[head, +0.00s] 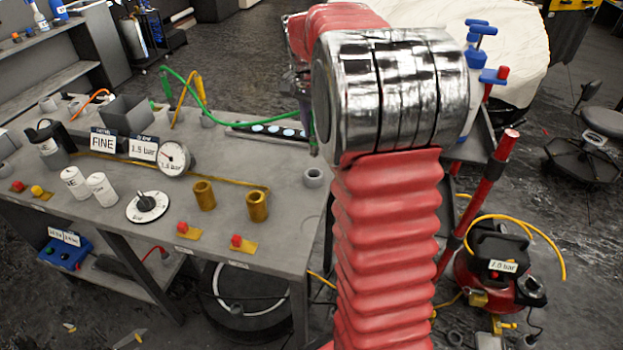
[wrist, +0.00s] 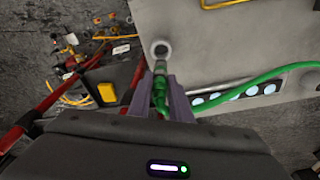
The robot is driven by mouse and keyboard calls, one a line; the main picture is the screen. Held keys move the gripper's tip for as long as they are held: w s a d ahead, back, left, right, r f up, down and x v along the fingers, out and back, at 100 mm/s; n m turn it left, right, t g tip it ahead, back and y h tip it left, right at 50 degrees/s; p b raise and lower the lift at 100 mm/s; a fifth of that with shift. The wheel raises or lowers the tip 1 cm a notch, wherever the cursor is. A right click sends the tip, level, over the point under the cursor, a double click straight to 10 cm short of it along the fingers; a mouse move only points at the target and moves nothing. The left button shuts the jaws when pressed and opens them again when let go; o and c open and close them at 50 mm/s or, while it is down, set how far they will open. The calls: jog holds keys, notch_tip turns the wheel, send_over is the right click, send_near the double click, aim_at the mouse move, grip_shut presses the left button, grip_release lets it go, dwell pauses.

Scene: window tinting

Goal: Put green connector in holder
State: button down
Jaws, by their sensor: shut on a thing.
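The green connector (wrist: 160,97) is between the two fingers of my gripper (wrist: 157,80) in the wrist view, with its greyish tip pointing toward a grey ring holder (wrist: 160,50). The holder also shows in the head view (head: 314,177), near the table's right edge, with its hole open at the top. The tip looks close to the holder's rim in the wrist view; the exact gap is hard to tell. A green hose (wrist: 255,85) trails right from the connector; it arcs over the table in the head view (head: 188,88). My arm mostly hides my gripper there.
The grey table (head: 270,215) holds two brass cylinders (head: 257,206), a pressure gauge (head: 174,158), a dial (head: 147,205) and white canisters (head: 102,188). A dark strip with pale discs (head: 272,130) lies behind the holder. A red compressor (head: 500,275) stands on the floor at right.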

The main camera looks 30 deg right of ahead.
aim_at(313, 155)
jog(key=shift+f, duration=3.15)
jog(key=shift+f, duration=1.85)
jog(key=c, duration=1.6)
grip_release()
jog(key=shift+f, duration=0.1)
